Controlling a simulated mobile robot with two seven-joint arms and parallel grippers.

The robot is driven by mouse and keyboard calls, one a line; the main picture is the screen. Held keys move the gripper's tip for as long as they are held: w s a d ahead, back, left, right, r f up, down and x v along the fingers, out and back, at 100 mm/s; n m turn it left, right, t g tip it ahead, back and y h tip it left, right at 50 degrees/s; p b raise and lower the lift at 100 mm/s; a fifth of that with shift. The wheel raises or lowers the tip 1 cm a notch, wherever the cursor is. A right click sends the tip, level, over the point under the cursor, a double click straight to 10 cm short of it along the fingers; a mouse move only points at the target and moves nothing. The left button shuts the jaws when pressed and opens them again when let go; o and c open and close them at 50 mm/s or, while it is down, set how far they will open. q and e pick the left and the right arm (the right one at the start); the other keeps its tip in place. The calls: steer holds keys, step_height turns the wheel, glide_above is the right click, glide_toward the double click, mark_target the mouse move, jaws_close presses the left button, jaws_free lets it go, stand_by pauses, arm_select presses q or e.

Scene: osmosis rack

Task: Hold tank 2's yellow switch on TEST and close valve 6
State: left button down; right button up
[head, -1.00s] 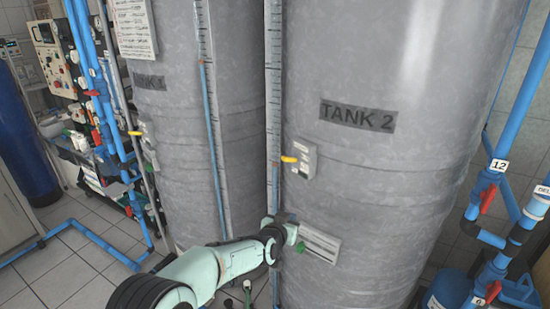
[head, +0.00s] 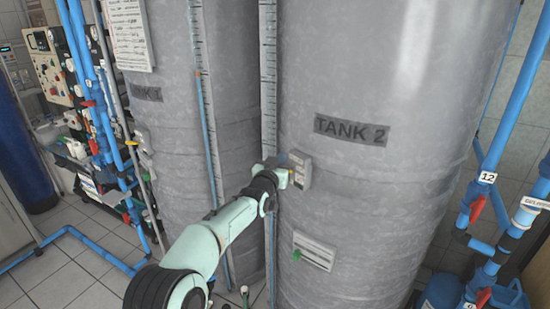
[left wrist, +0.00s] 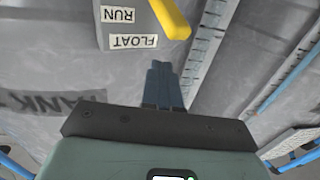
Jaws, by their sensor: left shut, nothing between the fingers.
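Tank 2 (head: 390,190) is a large grey cylinder with a grey switch box (head: 301,165) on its side. The yellow switch (left wrist: 172,18) shows in the left wrist view beside the labels RUN and FLOAT; no TEST label is in view there. In the head view my left gripper hides the yellow switch. My left gripper (head: 286,178) is shut and empty at the left side of the box. In the wrist view its fingertips (left wrist: 160,68) are a short way from the lever; I cannot tell if they touch. Valve 6's red handle (head: 484,297) is at the lower right.
Another red-handled valve (head: 477,208), labelled 12, sits on the blue pipes at right. A white label plate (head: 314,251) is below the switch box.

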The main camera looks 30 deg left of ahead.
arm_select(q)
steer(key=shift+w+a+f+p, duration=0.15)
steer(key=shift+w+p, duration=0.2)
steer(key=shift+w, duration=0.45)
arm_select(e)
steer(key=shift+w+r, duration=0.65)
steer(key=shift+r, duration=0.1)
arm_select(q)
steer(key=shift+s, duration=0.15)
steer(key=shift+f, duration=0.15)
arm_select(e)
steer(key=shift+s+f, duration=0.1)
arm_select(q)
steer(key=shift+f+b, duration=1.4)
steer(key=shift+f, duration=1.25)
steer(key=shift+r, duration=0.1)
arm_select(e)
steer(key=s+f, duration=0.2)
steer(key=f, duration=0.1)
steer(key=shift+s+f, duration=0.15)
steer(key=shift+s, duration=0.2)
